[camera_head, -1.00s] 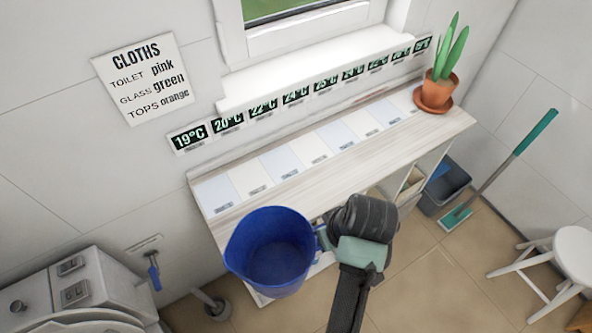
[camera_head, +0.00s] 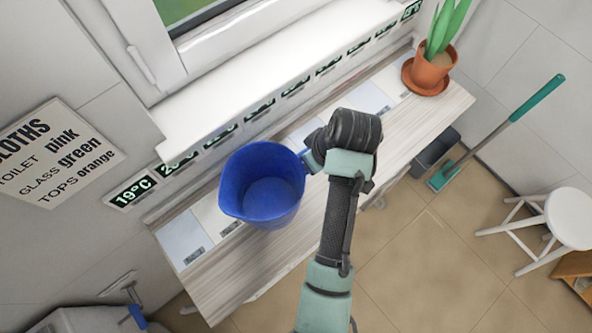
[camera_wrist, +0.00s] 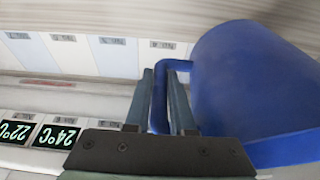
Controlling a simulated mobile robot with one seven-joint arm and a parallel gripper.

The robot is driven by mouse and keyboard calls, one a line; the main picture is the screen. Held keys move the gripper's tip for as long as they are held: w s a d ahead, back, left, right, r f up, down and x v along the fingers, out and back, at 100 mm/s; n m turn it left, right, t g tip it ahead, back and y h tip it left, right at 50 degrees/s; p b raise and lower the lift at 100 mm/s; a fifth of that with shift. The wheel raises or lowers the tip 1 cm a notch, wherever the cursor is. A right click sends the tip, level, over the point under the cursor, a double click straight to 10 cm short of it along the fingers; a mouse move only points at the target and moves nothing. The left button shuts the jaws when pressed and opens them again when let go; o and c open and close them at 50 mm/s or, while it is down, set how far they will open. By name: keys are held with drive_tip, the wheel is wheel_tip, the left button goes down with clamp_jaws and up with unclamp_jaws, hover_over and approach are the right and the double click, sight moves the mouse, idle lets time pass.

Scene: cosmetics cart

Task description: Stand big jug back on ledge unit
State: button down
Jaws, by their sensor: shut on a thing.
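The big jug (camera_head: 262,186) is blue, with its open mouth facing up toward the head camera and its handle on the right. My gripper (camera_head: 312,152) is shut on that handle; in the wrist view the two fingers of my gripper (camera_wrist: 172,100) stand either side of the handle, and the jug (camera_wrist: 255,85) fills the right side. The ledge unit (camera_head: 420,128) is a pale wood-topped shelf along the wall. The jug overlaps the left part of its top in the head view. I cannot tell whether the jug's base touches the top.
A potted plant (camera_head: 430,72) stands at the far right end of the ledge. Temperature labels (camera_head: 132,190) line the wall below the window sill (camera_head: 250,85). A white stool (camera_head: 568,218) and a teal-handled mop (camera_head: 500,130) stand to the right. The ledge top between jug and plant is mostly bare.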

drive_tip(key=shift+s+f, duration=0.15)
drive_tip(key=shift+f, duration=0.55)
drive_tip(key=shift+f+p, duration=0.3)
drive_tip(key=shift+f, duration=2.25)
drive_tip(key=c, duration=0.8)
unclamp_jaws()
drive_tip(key=shift+o, duration=0.2)
